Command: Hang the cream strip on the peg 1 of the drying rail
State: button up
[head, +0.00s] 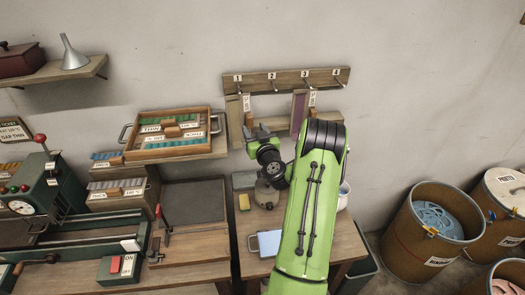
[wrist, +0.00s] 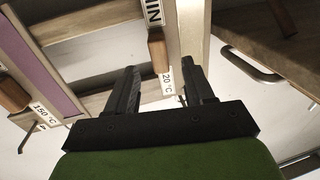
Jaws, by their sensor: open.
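The drying rail (head: 290,81) is on the wall, with numbered pegs. A cream strip (head: 234,118) with a white tag hangs below peg 1 (head: 240,90). My gripper (head: 254,130) is in front of the wall by the strip's lower part. In the wrist view my gripper (wrist: 163,75) is open, its fingers on either side of the tag end. Whether they touch the strip cannot be told. The strip's contact with the peg is not clear.
A purple strip (head: 299,109) hangs near peg 3, close to my arm; it also shows in the wrist view (wrist: 40,50). A wooden tray (head: 172,128) with a metal handle stands to the left. Cluttered benches lie below; barrels (head: 425,228) stand at right.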

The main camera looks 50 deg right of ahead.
jog(key=b+v, duration=0.8)
jog(key=v, duration=0.3)
jog(key=shift+s, duration=0.25)
jog(key=shift+a+f, duration=0.1)
jog(key=shift+f, duration=0.05)
